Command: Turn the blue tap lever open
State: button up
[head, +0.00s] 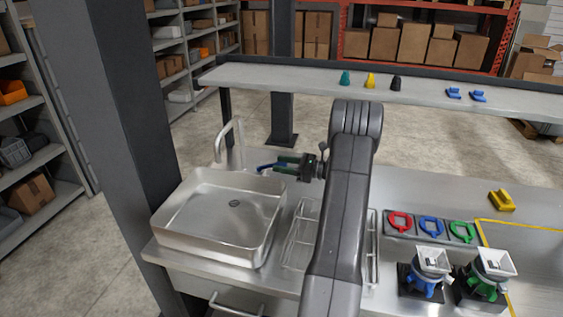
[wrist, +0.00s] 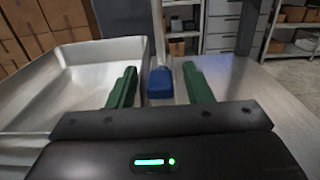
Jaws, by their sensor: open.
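The blue tap lever (head: 265,167) sticks out at the foot of the silver tap (head: 240,137), at the back right of the sink. In the wrist view the blue lever (wrist: 159,84) lies between the two green fingers, with a gap on each side. My gripper (head: 281,164) is open and empty, pointing left towards the tap with its fingertips close to the lever. The wrist view does not clearly show how far the lever reaches between the fingers. The lever's joint with the tap is hard to make out.
The steel sink basin (head: 200,255) is left of my arm. A wire rack (head: 299,237) stands beside it, partly behind my arm. Red, blue and green rings (head: 431,226) and two dispensers are at the right. A raised shelf (head: 300,80) runs along the back.

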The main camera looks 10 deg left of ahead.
jog(key=shift+a, duration=0.35)
grip_shut()
jog(key=s+m+t+b, duration=0.1)
jog(key=t, duration=0.1)
jog(key=s+m+t+h+b, duration=0.1)
jog(key=m+t, duration=0.1)
jog(key=s+m+t+b, duration=0.1)
jog(key=t, duration=0.1)
jog(key=shift+a+t+h+b, duration=0.3)
jog(key=shift+a+t+b, duration=0.05)
jog(key=shift+t+b, duration=0.05)
grip_release()
